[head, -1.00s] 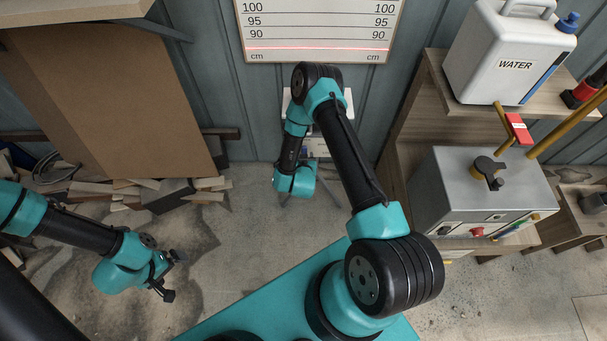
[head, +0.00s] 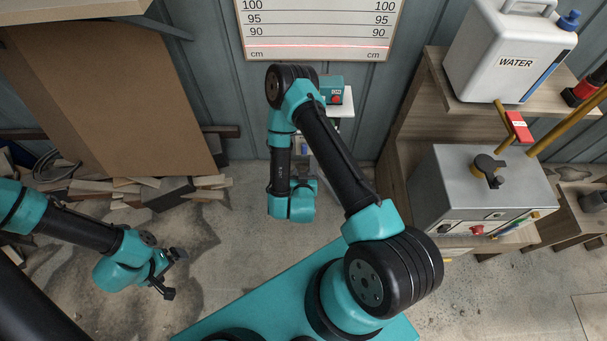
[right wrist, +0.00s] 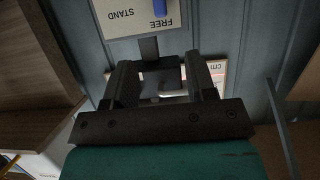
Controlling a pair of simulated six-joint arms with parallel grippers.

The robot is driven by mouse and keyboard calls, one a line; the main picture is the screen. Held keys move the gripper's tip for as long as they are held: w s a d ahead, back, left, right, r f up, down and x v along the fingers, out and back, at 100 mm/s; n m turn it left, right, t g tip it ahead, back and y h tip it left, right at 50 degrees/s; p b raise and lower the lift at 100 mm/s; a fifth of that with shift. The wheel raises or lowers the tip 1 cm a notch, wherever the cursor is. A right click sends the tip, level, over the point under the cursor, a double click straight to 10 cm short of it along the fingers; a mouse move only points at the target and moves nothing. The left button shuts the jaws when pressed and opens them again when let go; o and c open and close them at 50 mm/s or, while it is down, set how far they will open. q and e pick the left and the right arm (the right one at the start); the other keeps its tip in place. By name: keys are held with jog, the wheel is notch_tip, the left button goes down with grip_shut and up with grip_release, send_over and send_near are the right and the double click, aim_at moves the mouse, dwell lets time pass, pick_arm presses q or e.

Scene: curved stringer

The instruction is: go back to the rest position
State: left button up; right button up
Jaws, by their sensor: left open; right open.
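My left gripper (head: 174,274) is at the lower left in the head view, open and empty above the concrete floor. My right arm bends over the middle of the head view, and its teal wrist hangs in front of the wall; its fingers are hidden there. In the right wrist view my right gripper (right wrist: 164,72) is open, with its two dark fingers apart. A dark flat piece shows between the fingers; I cannot tell whether it belongs to the gripper. I see no held object.
A teal box with a red button (head: 333,90) stands on a small white stand (head: 346,104) behind my right arm. Wooden shelving at right holds a water container (head: 508,52) and a grey control box (head: 485,188). Wood scraps (head: 170,192) lie at left. A sign (right wrist: 137,16) shows in the wrist view.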

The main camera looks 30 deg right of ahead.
jog(key=shift+w, duration=0.1)
dwell(0.3)
jog(key=s+a+r+n+g+y, duration=0.4)
jog(key=s+a+r+g+y, duration=0.1)
jog(key=s+g+y, duration=0.4)
jog(key=shift+a+r+g+y, duration=0.4)
jog(key=shift+a+g+y, duration=0.4)
jog(key=shift+y, duration=0.2)
jog(key=shift+s+d, duration=0.1)
jog(key=shift+s, duration=0.05)
